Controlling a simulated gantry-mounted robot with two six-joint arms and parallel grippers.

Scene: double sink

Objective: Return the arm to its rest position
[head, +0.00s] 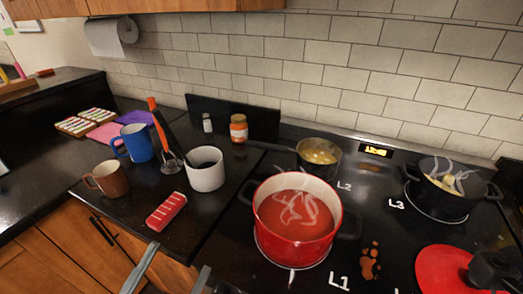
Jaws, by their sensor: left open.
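My left gripper (179,257) is at the bottom edge of the head view, left of centre. Its two grey fingers stand apart with nothing between them. It is in front of the counter's front edge, near a red and white packet (166,210) lying on the dark counter. The fingers look clear of the packet. Most of my left arm is out of the picture.
A red pot (296,222) stands on the stove right of the gripper. A pan (319,156), dark pot (443,190) and red lid (452,270) are further right. A brown mug (108,180), blue mug (137,143) and white utensil holder (206,175) stand on the counter.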

